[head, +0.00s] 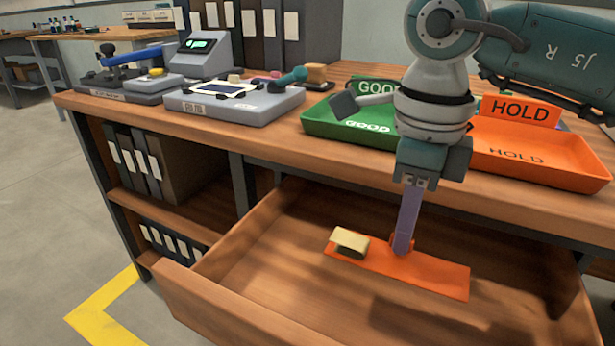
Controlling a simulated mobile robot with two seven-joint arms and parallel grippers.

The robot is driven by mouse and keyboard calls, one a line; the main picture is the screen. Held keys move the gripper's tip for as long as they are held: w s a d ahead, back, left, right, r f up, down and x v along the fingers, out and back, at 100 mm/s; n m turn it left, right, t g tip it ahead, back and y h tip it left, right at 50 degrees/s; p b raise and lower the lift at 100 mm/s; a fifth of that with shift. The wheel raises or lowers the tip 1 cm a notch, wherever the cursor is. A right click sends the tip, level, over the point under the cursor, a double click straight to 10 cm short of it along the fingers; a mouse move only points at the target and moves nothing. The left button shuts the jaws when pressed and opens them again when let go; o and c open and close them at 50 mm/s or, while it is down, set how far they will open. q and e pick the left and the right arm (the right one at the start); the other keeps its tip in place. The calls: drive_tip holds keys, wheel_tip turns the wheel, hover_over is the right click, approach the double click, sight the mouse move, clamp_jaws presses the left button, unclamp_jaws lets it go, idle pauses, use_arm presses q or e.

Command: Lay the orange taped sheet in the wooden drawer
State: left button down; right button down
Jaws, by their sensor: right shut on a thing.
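The orange sheet (435,275) is a long flat strip with a cream folded piece (350,242) at its left end. It is inside the outline of the open wooden drawer (225,310). A dark shadow shows on the drawer floor in front of it; I cannot tell whether the sheet touches the floor. My right gripper (403,246) points down and is shut on the sheet near its middle, at the back edge. My left gripper is out of view.
On the bench above stand a green GOOD tray (320,122), an orange HOLD tray (540,165), a grey fixture (235,108) and a device with a lit display (205,55). The drawer's front and left walls stand above its floor. The drawer floor left of the sheet is bare.

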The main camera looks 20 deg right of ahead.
drive_tip(key=shift+f+b, duration=0.35)
drive_tip(key=shift+f, duration=0.3)
wheel_tip(320, 180, down, 6)
drive_tip(key=b, duration=0.5)
drive_tip(key=shift+f, duration=0.1)
drive_tip(key=shift+f+b, duration=0.5)
drive_tip(key=shift+c, duration=2.2)
unclamp_jaws()
drive_tip(key=shift+r, duration=0.15)
